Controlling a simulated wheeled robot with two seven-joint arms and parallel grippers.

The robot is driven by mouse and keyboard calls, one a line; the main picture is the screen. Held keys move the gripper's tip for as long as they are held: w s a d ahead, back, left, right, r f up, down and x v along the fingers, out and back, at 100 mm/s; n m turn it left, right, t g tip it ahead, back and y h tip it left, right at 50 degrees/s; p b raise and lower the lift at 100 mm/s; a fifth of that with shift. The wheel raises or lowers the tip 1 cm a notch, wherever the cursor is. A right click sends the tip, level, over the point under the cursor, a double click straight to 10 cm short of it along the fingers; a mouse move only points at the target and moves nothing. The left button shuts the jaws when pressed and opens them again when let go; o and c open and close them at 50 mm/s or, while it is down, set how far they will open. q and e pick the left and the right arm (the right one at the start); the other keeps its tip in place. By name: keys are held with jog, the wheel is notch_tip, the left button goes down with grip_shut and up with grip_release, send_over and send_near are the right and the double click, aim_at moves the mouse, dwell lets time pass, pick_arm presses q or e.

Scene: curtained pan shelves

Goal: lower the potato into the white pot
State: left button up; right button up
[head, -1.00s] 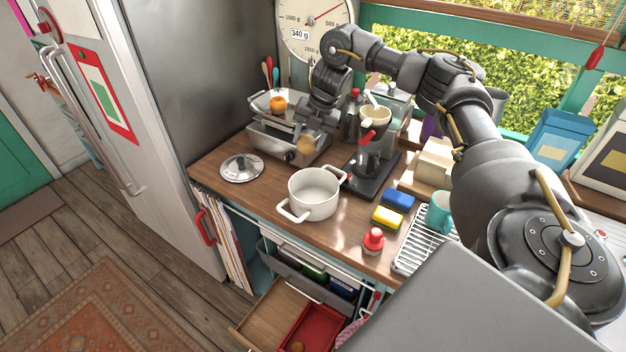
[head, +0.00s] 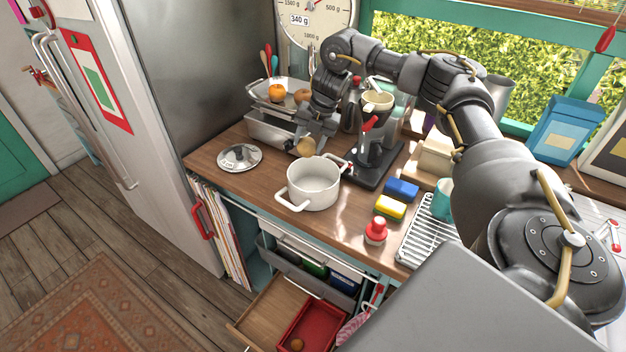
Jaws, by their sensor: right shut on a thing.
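The white pot (head: 314,196) stands open on the wooden counter, a handle on each side. My right gripper (head: 309,142) is shut on the brown potato (head: 306,148). It holds the potato just behind the pot's far rim and above it in the picture. The lower part of the potato is close to the rim. I cannot tell whether it is over the opening. The pot's inside shows only in part. My left gripper is not in view.
A lid (head: 239,157) lies left of the pot. A scale with a pan holding an orange (head: 277,92) stands behind. A dark coffee maker (head: 372,165) is close on the right. Sponges (head: 390,207) and a red-capped bottle (head: 376,232) are at the front right.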

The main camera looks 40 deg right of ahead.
jog(key=b, duration=0.4)
send_over(305, 188)
jog(key=s+d, duration=0.1)
notch_tip(305, 188, down, 8)
dwell(0.9)
jog(key=shift+s+f+b, duration=0.1)
jog(key=shift+f+b, duration=1.15)
jog(key=shift+f, duration=1.55)
dwell(1.7)
dwell(0.4)
jog(key=o, duration=1.1)
jog(key=shift+r, duration=0.1)
jog(key=shift+s+d+r, duration=0.1)
jog(key=shift+r, duration=0.2)
jog(key=v, duration=1)
jog(key=shift+b, duration=0.3)
